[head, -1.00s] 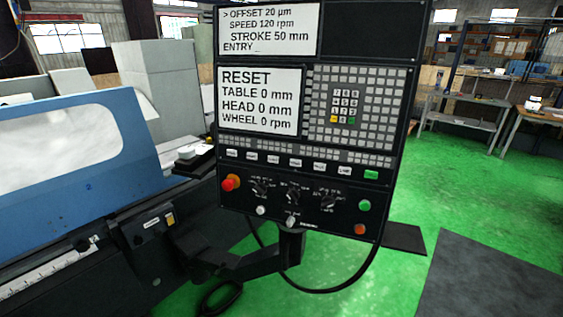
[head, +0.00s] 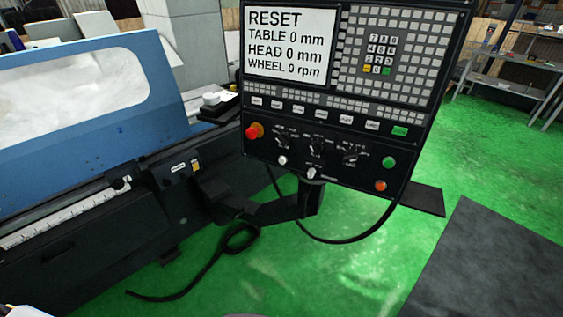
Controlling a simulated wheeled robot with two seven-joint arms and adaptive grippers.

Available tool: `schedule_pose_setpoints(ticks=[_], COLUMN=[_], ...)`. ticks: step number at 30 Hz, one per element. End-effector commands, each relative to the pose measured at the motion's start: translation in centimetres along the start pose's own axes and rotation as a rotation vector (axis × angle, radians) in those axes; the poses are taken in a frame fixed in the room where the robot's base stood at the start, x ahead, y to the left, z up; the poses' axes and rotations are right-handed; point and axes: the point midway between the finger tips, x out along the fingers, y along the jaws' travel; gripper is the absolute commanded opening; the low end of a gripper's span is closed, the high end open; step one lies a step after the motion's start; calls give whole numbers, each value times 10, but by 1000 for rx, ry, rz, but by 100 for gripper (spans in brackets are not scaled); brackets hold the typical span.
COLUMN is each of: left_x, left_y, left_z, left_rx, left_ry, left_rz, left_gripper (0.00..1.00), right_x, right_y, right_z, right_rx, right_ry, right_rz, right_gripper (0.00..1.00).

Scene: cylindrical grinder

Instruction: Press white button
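The control panel (head: 300,107) of the grinder stands upright in the middle of the head view. Two round white buttons sit along its lower edge, one at the left (head: 283,160) and one near the bottom middle (head: 311,173). A row of small white rectangular keys (head: 298,109) runs above the dark rotary knobs (head: 316,148). A red button (head: 252,132) is at the panel's left, and a green button (head: 389,162) and an orange-red button (head: 380,186) are at its lower right. Neither of my grippers shows clearly in the view.
The blue grinder cover (head: 90,110) and dark machine bed (head: 100,215) fill the left side. A black support arm (head: 260,208) and looping cable (head: 345,240) hang below the panel. Green floor is open in front, with a dark mat (head: 490,260) at the right.

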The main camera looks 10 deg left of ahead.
Motion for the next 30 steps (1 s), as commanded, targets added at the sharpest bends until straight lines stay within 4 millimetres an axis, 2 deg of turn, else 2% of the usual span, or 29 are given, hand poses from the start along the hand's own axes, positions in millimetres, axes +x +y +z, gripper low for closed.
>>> schedule_pose_setpoints(ticks=[1, 6, 30], left_x=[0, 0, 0], left_y=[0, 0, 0], left_z=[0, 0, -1], left_rx=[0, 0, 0], left_ry=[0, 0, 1], left_rz=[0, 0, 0], left_gripper=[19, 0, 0], right_x=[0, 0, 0], right_y=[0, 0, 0], right_z=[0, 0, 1], right_rx=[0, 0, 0], right_ry=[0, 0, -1], right_rz=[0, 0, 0], right_gripper=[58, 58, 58])
